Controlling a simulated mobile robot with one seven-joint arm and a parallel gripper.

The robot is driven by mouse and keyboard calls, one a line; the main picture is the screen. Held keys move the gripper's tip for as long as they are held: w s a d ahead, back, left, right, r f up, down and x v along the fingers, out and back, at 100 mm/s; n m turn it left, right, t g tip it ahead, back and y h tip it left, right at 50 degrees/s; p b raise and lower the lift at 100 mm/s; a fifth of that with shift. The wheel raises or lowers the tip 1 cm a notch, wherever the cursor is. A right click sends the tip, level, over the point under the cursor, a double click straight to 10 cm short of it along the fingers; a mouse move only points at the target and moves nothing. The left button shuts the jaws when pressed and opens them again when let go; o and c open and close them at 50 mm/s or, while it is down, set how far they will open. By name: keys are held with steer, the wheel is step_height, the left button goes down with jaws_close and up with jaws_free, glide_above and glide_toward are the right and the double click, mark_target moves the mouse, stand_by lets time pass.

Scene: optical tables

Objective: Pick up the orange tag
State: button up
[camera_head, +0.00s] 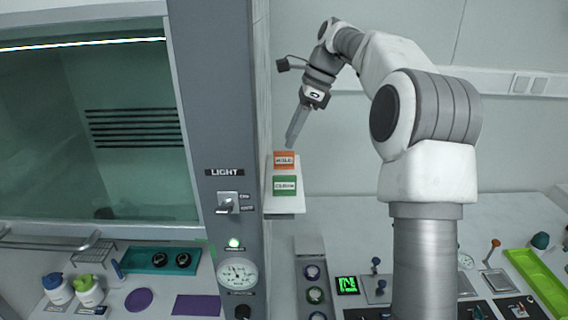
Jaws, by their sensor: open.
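The orange tag (284,160) sits on a small white shelf (286,209) fixed at the side of the grey cabinet post. It is a small square with a pale label strip. A green tag (285,186) is just in front of it on the same shelf. My gripper (290,146) points down and to the left, its fingertips just above the orange tag's far edge in the picture. The gap between the fingers is too small to make out here. I cannot tell whether the fingertips touch the tag. Nothing is seen held.
The grey post (226,120) with a light switch (228,203) and a gauge (237,273) stands just left of the shelf. A fume hood window (85,130) is further left.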

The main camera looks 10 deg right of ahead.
mark_target(284, 152)
steer(key=shift+s+x, duration=0.15)
steer(key=shift+x, duration=1.15)
steer(key=shift+s+x, duration=0.15)
steer(key=shift+x, duration=1.2)
jaws_close()
